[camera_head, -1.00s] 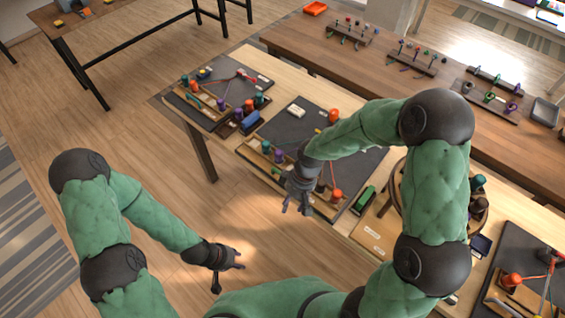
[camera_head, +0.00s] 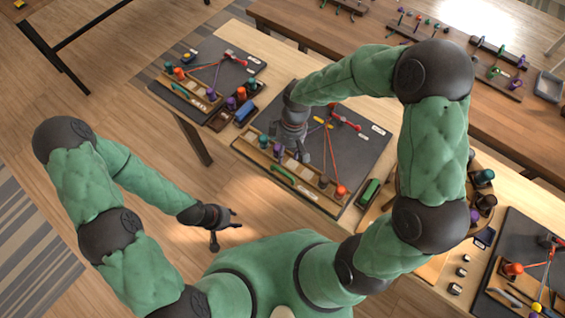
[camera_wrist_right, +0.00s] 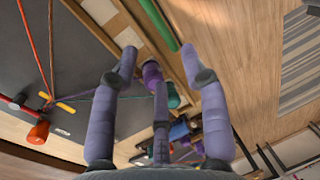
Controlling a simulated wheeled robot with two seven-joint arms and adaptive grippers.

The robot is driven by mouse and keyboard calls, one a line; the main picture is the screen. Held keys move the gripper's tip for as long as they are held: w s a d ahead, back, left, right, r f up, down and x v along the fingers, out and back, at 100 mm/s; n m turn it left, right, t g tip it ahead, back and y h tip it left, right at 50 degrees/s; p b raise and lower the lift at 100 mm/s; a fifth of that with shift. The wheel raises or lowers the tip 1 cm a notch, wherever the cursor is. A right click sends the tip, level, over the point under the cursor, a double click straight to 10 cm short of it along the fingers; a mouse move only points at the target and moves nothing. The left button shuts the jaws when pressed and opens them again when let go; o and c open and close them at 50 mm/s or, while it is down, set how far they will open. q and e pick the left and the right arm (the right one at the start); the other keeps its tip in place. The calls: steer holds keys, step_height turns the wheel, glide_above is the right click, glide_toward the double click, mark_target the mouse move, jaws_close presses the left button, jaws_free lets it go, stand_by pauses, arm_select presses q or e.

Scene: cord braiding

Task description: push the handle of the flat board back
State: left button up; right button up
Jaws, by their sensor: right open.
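The flat board (camera_head: 345,150) is dark grey and lies on the middle of the light wooden table. At its far side are a red bar-like piece (camera_head: 346,122), an orange knob and a small yellow piece (camera_head: 318,120); coloured cords run from there. The red bar (camera_wrist_right: 15,105), orange knob (camera_wrist_right: 38,132) and yellow piece (camera_wrist_right: 63,106) show at left in the right wrist view. I cannot tell which piece is the handle. My right gripper (camera_head: 290,155) is open and empty above the board's near left part. My left gripper (camera_head: 225,222) hangs off the table, apparently open and empty.
A wooden tray with a green bar (camera_head: 283,175) and bobbins runs along the board's near edge; an orange bobbin (camera_head: 341,191) stands at its right end. Another corded board (camera_head: 215,75) lies at left, another (camera_head: 530,255) at right. A green box (camera_head: 368,193) lies beside the tray.

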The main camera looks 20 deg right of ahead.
mark_target(284, 167)
steer(key=f, duration=0.2)
steer(key=a+f+b, duration=0.1)
steer(key=f, duration=0.5)
steer(key=shift+s+a+f, duration=0.1)
steer(key=shift+s+a, duration=0.05)
steer(key=shift+s, duration=0.25)
jaws_close()
